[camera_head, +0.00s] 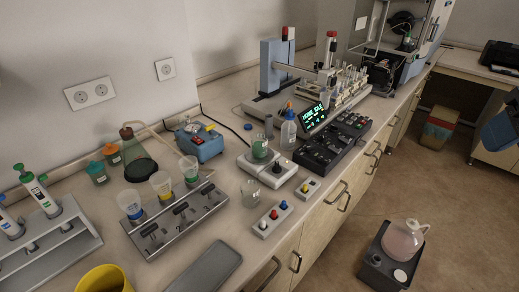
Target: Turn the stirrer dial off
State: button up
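A white stirrer (247,164) stands on the bench near the middle of the head view. A glass beaker with green liquid (260,148) sits on its rear part. A small dark dial (277,168) is on the stirrer's right-hand part, towards the bench's front edge. Its pointer and setting are too small to tell. My gripper does not show in this view.
An empty beaker (250,192) and a box with coloured knobs (272,219) stand in front of the stirrer. A small yellow-button box (307,189) and a black control panel (333,146) stand to its right. A wash bottle (288,130) is behind. Cabinet handles project below the bench edge.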

aim_at(277, 169)
jog(key=i+l+u, duration=0.2)
jog(key=l+u, duration=0.2)
jog(key=i+l+u, duration=0.1)
jog(key=l+u, duration=0.25)
jog(key=i+l+u, duration=0.1)
jog(key=l+u, duration=0.3)
